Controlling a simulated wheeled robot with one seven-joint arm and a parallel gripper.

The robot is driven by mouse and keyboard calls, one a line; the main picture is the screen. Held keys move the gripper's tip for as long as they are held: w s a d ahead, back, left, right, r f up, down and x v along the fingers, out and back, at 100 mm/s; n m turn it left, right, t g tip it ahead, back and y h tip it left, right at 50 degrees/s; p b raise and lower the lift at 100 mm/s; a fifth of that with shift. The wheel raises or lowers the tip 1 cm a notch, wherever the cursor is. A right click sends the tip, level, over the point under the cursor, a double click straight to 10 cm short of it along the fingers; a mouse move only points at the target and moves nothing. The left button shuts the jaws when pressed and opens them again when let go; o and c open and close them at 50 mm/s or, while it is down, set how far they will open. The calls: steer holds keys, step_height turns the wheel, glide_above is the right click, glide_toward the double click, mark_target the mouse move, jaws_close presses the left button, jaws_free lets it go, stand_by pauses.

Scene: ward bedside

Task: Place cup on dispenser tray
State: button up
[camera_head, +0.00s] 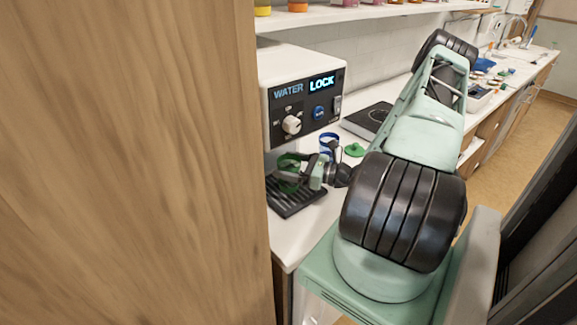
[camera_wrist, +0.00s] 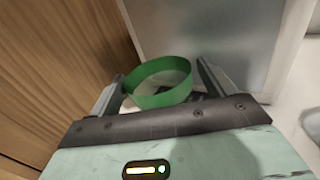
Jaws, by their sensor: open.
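A clear cup with a green rim band (camera_head: 288,160) is at the black slatted dispenser tray (camera_head: 292,207), under the water dispenser (camera_head: 300,92). It seems to stand upright on the tray, though my gripper hides part of it. My gripper (camera_head: 297,174) is open around the cup. In the wrist view the green rim (camera_wrist: 158,97) lies between the two spread fingers of my gripper (camera_wrist: 161,84). The left finger is very close to the rim; I cannot tell whether it touches.
A blue-banded cup (camera_head: 329,141) and a green lid (camera_head: 354,150) are on the white counter behind my gripper. A black hotplate (camera_head: 369,119) lies further back. A wooden panel (camera_head: 130,160) stands close on the left. A shelf (camera_head: 340,14) runs above.

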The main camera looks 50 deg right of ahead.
steer(key=b+v, duration=0.3)
steer(key=v, duration=0.7)
steer(key=shift+s+d+f+b, duration=0.15)
steer(key=shift+s+b, duration=0.15)
steer(key=shift+s, duration=0.05)
steer(key=shift+s+d, duration=0.15)
steer(key=shift+s, duration=0.35)
